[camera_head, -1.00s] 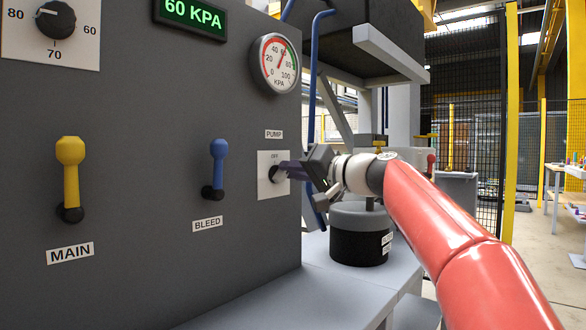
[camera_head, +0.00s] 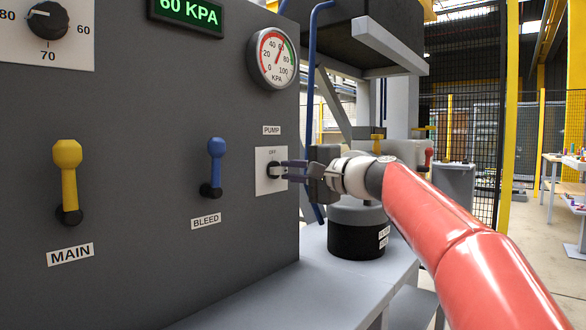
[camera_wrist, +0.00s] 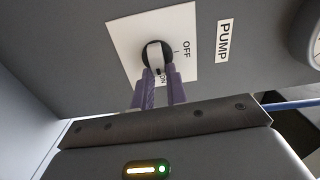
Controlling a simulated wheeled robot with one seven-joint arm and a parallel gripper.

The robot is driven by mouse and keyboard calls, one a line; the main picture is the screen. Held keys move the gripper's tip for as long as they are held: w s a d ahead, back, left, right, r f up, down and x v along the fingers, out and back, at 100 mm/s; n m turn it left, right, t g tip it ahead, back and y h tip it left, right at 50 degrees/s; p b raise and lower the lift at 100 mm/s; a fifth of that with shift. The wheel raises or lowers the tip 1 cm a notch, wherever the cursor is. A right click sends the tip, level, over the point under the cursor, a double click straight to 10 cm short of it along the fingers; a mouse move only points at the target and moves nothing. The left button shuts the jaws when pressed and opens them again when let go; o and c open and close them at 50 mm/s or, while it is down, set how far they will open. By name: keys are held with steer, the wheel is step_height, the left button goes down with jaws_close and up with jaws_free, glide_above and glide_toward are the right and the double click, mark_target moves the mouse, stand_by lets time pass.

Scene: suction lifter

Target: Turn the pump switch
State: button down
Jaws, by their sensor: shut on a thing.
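The pump switch (camera_head: 274,170) is a dark round knob with a pale grip bar, on a white plate (camera_head: 263,187) at the right end of the grey panel. In the wrist view the switch (camera_wrist: 153,52) shows its pale bar between my fingertips. The OFF mark is clear to its right; the ON mark is partly covered by the fingers. My gripper (camera_head: 284,170) reaches in from the right with its purple fingers shut on the bar. It also shows in the wrist view (camera_wrist: 157,75). The PUMP label (camera_wrist: 223,41) is beside the plate.
The blue bleed lever (camera_head: 216,165) and yellow main lever (camera_head: 68,180) stand left of the switch. A gauge (camera_head: 272,57) sits above it. A blue pipe (camera_head: 311,110) runs beside the panel edge, near my gripper. A black-and-grey canister (camera_head: 357,235) stands below my wrist.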

steer(key=shift+m, duration=0.3)
steer(key=c, duration=1.4)
jaws_free()
steer(key=b+v, duration=0.1)
steer(key=v, duration=0.6)
steer(key=shift+s+d+b, duration=0.25)
steer(key=shift+d+b, duration=0.1)
steer(key=shift+b, duration=0.05)
